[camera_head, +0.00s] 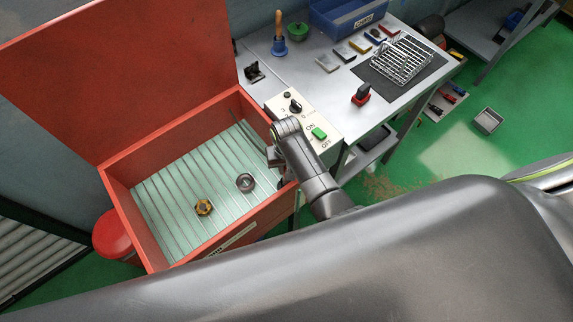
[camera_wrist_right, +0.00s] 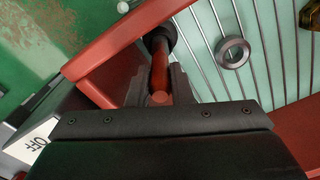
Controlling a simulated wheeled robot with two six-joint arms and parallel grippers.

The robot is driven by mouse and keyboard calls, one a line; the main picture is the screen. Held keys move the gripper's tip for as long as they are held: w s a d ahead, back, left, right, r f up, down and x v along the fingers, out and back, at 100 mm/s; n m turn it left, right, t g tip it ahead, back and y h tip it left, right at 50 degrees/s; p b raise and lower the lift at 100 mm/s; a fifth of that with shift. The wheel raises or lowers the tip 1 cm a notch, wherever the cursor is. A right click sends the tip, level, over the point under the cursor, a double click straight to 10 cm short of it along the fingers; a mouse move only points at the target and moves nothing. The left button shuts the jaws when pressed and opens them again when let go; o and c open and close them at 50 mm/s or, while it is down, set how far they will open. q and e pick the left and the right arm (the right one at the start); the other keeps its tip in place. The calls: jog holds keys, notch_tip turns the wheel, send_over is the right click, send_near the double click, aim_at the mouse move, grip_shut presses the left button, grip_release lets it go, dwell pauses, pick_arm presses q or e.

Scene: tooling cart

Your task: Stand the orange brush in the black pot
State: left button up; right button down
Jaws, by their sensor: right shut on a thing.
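My right gripper (camera_wrist_right: 160,88) is shut on the orange-brown handle of the brush (camera_wrist_right: 160,70), between its two fingers. In the head view this gripper (camera_head: 274,158) is at the right wall of the red box, and the brush is mostly hidden there. A dark round piece (camera_wrist_right: 160,38) shows at the handle's far end in the wrist view. I cannot tell whether it is the brush head or the black pot. My left gripper is not in view.
The open red box (camera_head: 118,190) has a ribbed pale floor holding a grey ring (camera_head: 245,182) and a yellow nut (camera_head: 204,207). Beside it is a switch panel (camera_head: 318,118).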

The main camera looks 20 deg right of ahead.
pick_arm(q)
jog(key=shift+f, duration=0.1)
pick_arm(e)
jog(key=shift+f, duration=0.1)
jog(key=c, duration=1.2)
grip_release()
